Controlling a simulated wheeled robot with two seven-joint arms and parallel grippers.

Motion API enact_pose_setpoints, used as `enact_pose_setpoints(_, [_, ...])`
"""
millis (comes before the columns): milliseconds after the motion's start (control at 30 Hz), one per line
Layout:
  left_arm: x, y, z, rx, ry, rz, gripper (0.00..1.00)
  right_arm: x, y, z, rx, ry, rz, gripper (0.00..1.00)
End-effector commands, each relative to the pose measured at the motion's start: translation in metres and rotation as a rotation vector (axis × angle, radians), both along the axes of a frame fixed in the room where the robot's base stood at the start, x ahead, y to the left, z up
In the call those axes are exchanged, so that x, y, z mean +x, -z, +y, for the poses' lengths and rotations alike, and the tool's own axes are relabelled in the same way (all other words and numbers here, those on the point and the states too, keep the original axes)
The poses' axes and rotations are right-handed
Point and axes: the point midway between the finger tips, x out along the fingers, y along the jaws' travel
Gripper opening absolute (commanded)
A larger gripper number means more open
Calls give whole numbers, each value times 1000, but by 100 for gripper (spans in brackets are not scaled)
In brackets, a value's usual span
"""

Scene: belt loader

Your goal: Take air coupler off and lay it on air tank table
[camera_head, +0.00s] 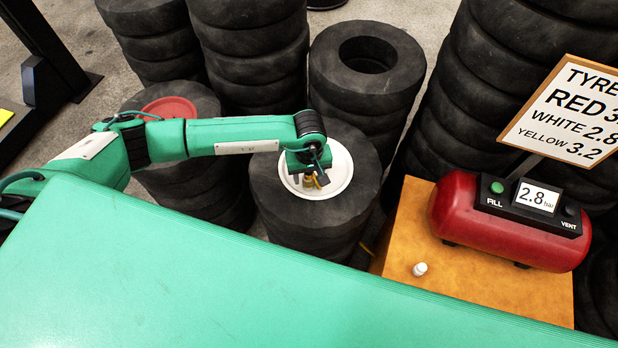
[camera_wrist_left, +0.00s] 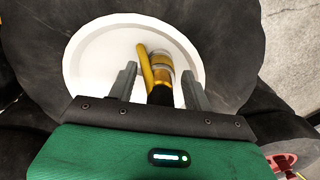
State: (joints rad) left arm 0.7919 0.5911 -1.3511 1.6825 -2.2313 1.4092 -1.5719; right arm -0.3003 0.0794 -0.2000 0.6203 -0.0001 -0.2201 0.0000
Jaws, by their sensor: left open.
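The air coupler (camera_wrist_left: 160,72) is a brass fitting with a side lever and a dark lower end. It stands at the white hub (camera_head: 338,172) of the middle tyre stack. My left gripper (camera_head: 310,182) is open over that hub, reaching in from the left. In the left wrist view its two fingers (camera_wrist_left: 156,82) stand on either side of the coupler, with gaps showing. The coupler is partly hidden by my gripper in the head view. The orange air tank table (camera_head: 405,240) stands to the right. My right gripper is not in view.
A red air tank (camera_head: 465,210) on the table reads 2.8 bar. A small white cap (camera_head: 420,269) lies at the table's front left. A sign (camera_head: 575,105) lists red, white and yellow pressures. Tyre stacks (camera_head: 370,85) crowd around. A red-hubbed stack (camera_head: 170,107) stands left.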

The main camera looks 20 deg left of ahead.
Motion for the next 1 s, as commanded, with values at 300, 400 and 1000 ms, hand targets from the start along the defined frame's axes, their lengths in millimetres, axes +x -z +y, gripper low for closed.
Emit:
enact_pose_setpoints(300, [0, -1, 0, 0, 0, 0, 23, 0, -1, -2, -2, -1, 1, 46])
enact_pose_setpoints(400, [0, -1, 0, 0, 0, 1, 3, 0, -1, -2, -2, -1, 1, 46])
enact_pose_setpoints(1000, [0, -9, 0, 0, 0, 0, 0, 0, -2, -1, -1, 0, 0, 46])
